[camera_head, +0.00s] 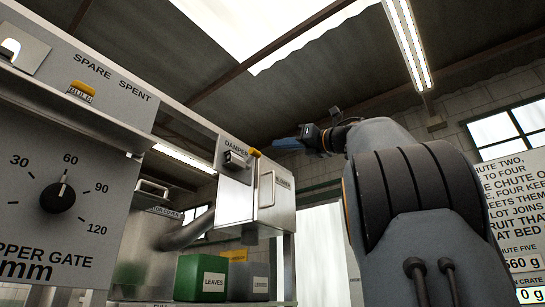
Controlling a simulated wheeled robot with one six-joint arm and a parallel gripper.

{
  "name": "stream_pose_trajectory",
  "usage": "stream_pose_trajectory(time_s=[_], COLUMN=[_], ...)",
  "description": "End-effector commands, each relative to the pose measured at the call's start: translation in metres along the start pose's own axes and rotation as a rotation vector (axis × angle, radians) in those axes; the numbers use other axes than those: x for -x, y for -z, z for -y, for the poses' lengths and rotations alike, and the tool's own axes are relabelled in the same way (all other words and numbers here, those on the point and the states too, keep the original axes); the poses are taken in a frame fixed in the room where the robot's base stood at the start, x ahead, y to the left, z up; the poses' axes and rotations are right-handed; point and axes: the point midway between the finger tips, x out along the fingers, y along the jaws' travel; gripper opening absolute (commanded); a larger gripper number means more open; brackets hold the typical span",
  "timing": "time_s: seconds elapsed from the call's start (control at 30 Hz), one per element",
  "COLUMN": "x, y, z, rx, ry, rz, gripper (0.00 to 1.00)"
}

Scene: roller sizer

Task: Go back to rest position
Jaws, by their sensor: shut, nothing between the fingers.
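My gripper (284,144) is at the end of my raised dark arm, in the upper middle of the view. Its bluish fingers point left and look shut, with nothing seen between them. They are just right of the yellow tip beside the damper control (236,159) on the metal box (237,200). I cannot tell whether the fingers touch that tip or are only in front of it.
A grey panel at left has a dial (58,197) marked in mm and a yellow tag (82,91). A green leaves bin (201,277) and a grey bin (248,282) stand below the box. A notice board (508,215) and displays are at right.

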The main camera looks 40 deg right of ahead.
Motion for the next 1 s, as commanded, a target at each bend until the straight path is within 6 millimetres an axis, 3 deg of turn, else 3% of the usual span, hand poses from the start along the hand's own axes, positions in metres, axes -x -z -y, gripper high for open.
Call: stream_pose_trajectory(time_s=[0.8, 1.0], x=[0.007, 0.006], y=[-0.008, -0.033], z=[0.001, -0.001], rx=[-0.001, -0.001], ry=[0.001, 0.001], rz=[-0.001, -0.001], gripper=[0.0, 0.0])
